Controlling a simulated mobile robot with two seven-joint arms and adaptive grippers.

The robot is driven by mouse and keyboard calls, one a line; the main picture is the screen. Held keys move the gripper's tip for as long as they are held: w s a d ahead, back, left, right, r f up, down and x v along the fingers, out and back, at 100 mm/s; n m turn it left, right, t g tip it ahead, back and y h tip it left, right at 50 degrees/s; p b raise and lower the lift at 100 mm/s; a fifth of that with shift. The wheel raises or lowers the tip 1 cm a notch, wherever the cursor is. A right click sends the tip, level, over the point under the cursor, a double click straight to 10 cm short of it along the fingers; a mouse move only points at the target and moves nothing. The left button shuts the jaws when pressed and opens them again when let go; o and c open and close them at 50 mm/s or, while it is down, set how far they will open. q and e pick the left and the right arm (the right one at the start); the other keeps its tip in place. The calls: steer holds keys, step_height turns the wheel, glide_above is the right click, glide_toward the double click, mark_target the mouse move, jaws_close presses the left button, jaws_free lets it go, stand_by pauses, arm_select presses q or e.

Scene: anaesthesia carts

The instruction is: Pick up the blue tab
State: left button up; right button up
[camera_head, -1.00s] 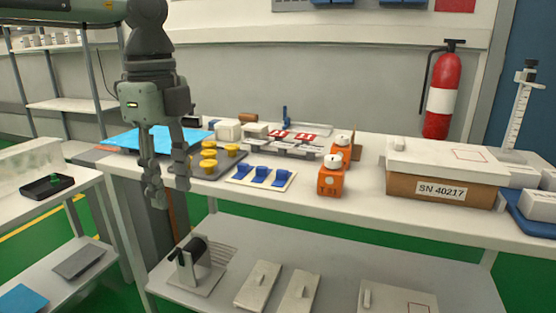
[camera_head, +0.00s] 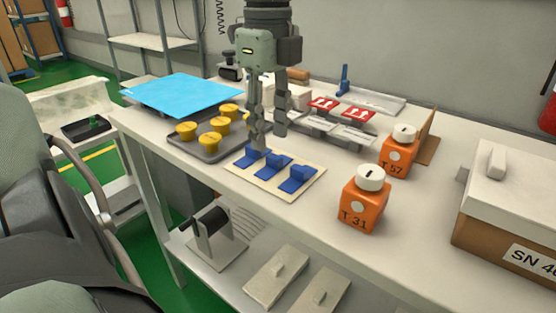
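My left gripper (camera_head: 268,138) points down over the left end of the plate. Its two fingers are apart with nothing seen between them. One fingertip overlaps the left blue tab in the picture, hiding part of it; whether it touches cannot be told. My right gripper is not in view.
A grey tray (camera_head: 193,146) with several yellow knobs lies left of the plate, with a bright blue sheet (camera_head: 182,93) behind. Orange blocks T 31 (camera_head: 364,207) and T 57 (camera_head: 397,157) stand to the right. A box (camera_head: 510,200) is at the right edge.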

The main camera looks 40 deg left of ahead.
mark_target(272, 155)
arm_select(q)
step_height(272, 155, down, 5)
steer(key=shift+w+r, duration=0.1)
steer(key=shift+w, duration=0.05)
jaws_close()
